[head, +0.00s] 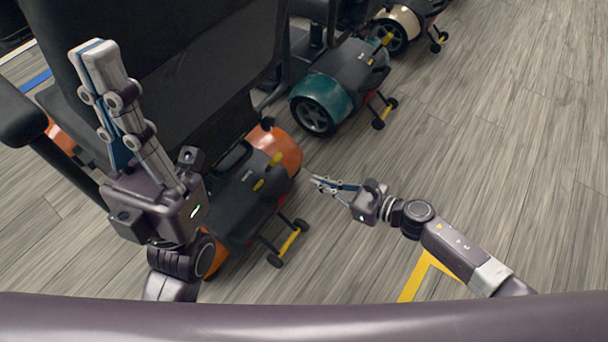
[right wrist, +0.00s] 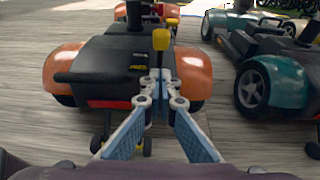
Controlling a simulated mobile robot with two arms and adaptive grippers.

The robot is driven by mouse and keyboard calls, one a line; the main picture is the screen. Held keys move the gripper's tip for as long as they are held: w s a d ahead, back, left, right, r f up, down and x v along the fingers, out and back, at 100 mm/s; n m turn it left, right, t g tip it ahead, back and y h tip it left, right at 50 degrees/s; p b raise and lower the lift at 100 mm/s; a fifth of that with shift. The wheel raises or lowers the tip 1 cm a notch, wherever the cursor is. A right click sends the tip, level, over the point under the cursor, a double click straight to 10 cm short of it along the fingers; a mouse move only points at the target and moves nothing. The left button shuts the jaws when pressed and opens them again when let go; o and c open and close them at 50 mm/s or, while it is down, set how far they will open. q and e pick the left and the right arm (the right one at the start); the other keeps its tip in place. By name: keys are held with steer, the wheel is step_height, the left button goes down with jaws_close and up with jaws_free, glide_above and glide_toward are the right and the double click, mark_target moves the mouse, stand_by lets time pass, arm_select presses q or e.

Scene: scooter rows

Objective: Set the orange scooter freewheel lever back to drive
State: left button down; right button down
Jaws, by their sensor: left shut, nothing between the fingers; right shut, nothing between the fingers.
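The orange scooter (head: 285,150) stands with its dark rear cover facing my right arm. Its yellow freewheel lever (head: 276,158) rises from the right side of that cover. In the right wrist view the lever's yellow paddle (right wrist: 161,40) stands roughly upright, just beyond my right fingertips, which cover its lower part. My right gripper (head: 316,182) is shut and empty, pointing at the scooter's rear from behind; I cannot tell whether it touches the lever. My left gripper (head: 90,50) is shut and empty, raised in front of the black seat.
The scooter's black seat (head: 180,60) fills the upper left. Anti-tip wheels (head: 275,260) stick out at its rear. A teal scooter (head: 322,103) stands beyond, with a cream one (head: 397,28) farther off. Wooden floor to the right is clear, with yellow tape (head: 415,277) on it.

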steer(key=shift+v, duration=1.35)
